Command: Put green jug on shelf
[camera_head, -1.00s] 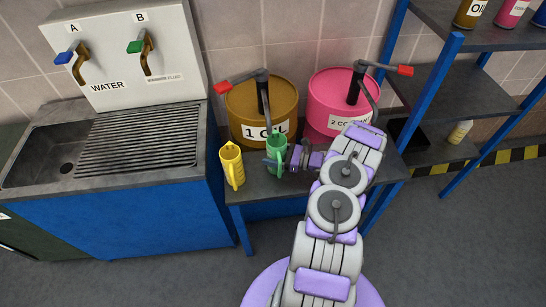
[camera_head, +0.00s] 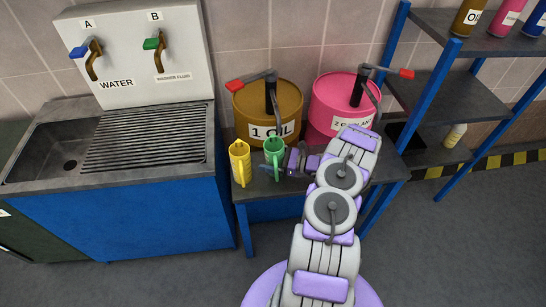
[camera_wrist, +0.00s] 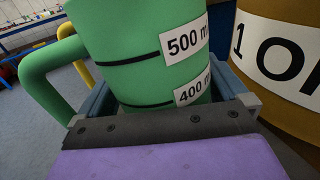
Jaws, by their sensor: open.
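The green jug (camera_head: 274,152) stands upright on the low bench (camera_head: 293,188), in front of the brown oil drum. In the wrist view the green jug (camera_wrist: 140,55) is close in front of my gripper (camera_wrist: 165,95), with a finger at each side of it. The jaws are open around the jug, and I cannot tell whether a finger touches it. Its handle points left, and its 500 and 400 ml marks face me. The blue-framed shelf (camera_head: 462,100) stands at the right, with dark boards at several heights.
A yellow jug (camera_head: 240,163) stands just left of the green jug. The brown drum (camera_head: 268,103) and pink drum (camera_head: 335,100), with taps, stand behind. A sink (camera_head: 60,150) is at left. Bottles and cans stand on the shelf; parts of its middle board (camera_head: 462,97) are clear.

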